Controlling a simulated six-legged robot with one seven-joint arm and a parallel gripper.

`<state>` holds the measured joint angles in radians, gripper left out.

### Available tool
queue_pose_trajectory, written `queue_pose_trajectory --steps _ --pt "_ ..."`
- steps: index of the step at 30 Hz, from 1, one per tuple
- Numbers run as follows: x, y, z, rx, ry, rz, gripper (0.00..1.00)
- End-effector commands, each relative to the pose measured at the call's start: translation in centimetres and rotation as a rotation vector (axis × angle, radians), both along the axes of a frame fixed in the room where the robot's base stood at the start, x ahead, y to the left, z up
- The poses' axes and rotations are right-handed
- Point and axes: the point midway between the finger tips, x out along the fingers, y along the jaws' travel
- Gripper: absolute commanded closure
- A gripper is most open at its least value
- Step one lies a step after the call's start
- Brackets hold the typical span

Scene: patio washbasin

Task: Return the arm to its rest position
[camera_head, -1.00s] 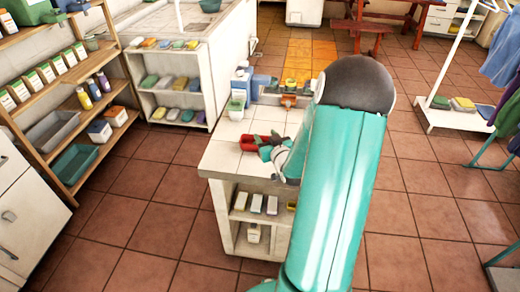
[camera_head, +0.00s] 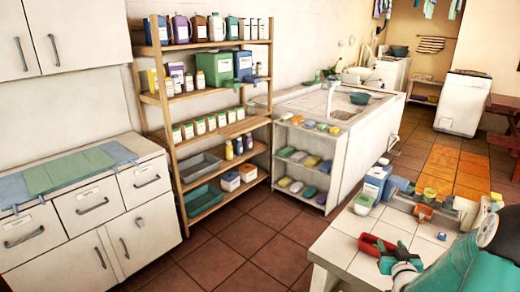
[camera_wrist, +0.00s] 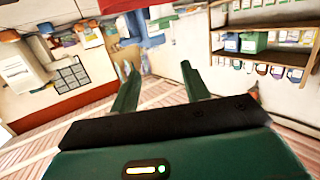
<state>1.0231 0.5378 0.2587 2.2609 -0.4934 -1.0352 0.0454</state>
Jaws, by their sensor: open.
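My teal arm (camera_head: 470,265) shows at the lower right in the head view, bent over the white tiled counter (camera_head: 345,250). At its grey wrist end, small dark green parts that look like my gripper (camera_head: 388,262) lie just beside a red thing (camera_head: 375,243). I cannot tell from this view whether they touch. In the wrist view, my gripper (camera_wrist: 157,70) shows two green fingers spread apart, with nothing held between them. The room appears roughly upside down there.
Blue and white containers (camera_head: 374,182) and small items crowd the counter's far end. A wooden shelf (camera_head: 206,45) with bottles and boxes stands against the wall; it also shows in the wrist view (camera_wrist: 262,55). A white washbasin unit (camera_head: 355,140) stands behind. The tiled floor (camera_head: 255,240) at the middle is clear.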

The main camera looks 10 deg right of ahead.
Motion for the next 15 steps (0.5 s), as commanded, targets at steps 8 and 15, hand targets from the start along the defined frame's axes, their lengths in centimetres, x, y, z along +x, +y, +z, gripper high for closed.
queue_pose_trajectory --steps 8,15 --pt "2.0 5.1 4.1 -0.043 0.188 0.039 0.54" --pt "1.0 12.1 8.8 -0.054 0.390 0.055 0.54"
